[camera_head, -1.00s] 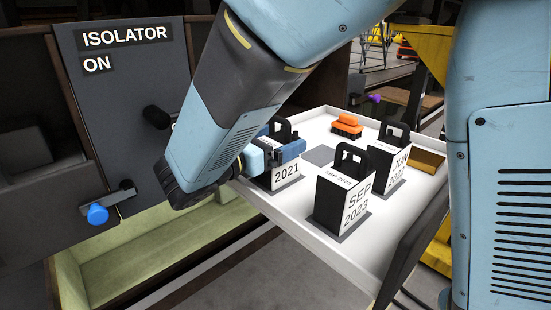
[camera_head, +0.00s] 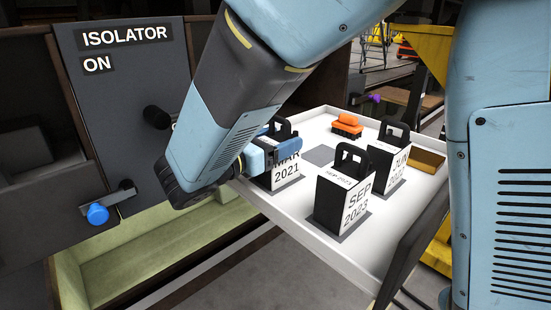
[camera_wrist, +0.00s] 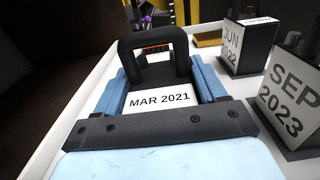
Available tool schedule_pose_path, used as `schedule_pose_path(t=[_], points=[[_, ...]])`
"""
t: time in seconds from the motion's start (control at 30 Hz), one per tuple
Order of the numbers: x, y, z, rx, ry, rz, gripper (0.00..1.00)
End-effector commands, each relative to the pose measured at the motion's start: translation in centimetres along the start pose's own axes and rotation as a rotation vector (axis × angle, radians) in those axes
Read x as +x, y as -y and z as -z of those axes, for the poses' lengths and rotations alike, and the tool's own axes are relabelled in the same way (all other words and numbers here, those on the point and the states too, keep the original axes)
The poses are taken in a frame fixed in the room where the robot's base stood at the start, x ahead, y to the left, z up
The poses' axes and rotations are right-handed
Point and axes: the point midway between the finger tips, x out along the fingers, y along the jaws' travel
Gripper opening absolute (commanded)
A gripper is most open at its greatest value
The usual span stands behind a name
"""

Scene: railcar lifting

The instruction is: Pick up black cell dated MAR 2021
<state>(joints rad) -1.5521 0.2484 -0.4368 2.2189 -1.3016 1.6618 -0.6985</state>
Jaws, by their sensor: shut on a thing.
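The black cell dated MAR 2021 (camera_head: 286,172) has a white label and a black handle, and stands upright over a dark pad at the left of the white tray (camera_head: 298,221). My gripper (camera_head: 284,150) is shut on this cell near its top, partly covering the label in the head view. In the wrist view the cell's label MAR 2021 (camera_wrist: 160,99) and its handle lie between the two blue fingers of my gripper (camera_wrist: 160,80). I see no clear gap under the cell; its far side is hidden.
The SEP 2023 cell (camera_head: 341,204) and JUN 2022 cell (camera_head: 388,165) stand to the right on the tray. The isolator panel (camera_head: 130,95) reads ON at the left.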

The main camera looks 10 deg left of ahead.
Motion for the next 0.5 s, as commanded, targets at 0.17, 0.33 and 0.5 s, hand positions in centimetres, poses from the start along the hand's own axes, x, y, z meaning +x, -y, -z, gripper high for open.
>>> schedule_pose_path(t=[0.17,0.33,0.5], points=[[-0.03,-0.04,-0.02,0.001,0.000,-0.001,0.05],[-0.05,-0.04,-0.02,0.001,0.000,-0.001,0.00],[-0.05,-0.06,-0.10,0.002,0.001,-0.001,0.00]])
